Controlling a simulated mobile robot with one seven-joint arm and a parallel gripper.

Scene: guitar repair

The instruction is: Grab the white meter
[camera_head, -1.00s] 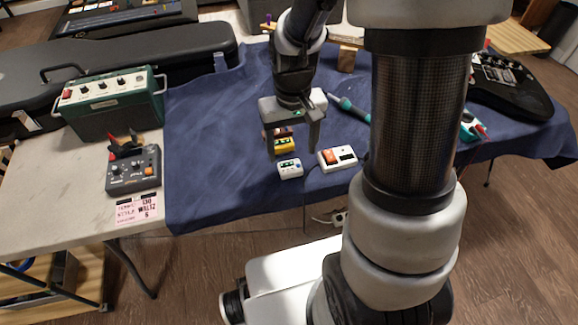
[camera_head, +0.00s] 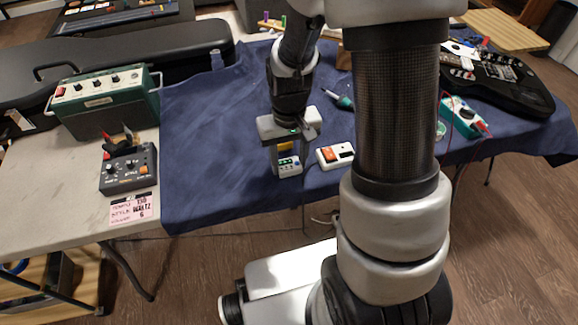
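Two small white devices lie on the blue cloth, and I cannot tell for certain which one is the white meter. The smaller white device (camera_head: 290,168) is near the cloth's front edge. My gripper (camera_head: 290,167) points down over it, with one finger at its left side and the other at its right. The fingers look close to its sides, but I cannot tell whether they touch it. The other is a white box with a red-orange part (camera_head: 336,155), just right of the gripper and apart from it. A yellow device (camera_head: 257,147) behind is mostly hidden by my gripper.
A teal meter with red leads (camera_head: 461,117) and a black guitar (camera_head: 497,82) lie at the right. A green amplifier (camera_head: 103,100) and a dark pedal box (camera_head: 128,168) stand on the bare table at the left. Cloth left of my gripper is clear.

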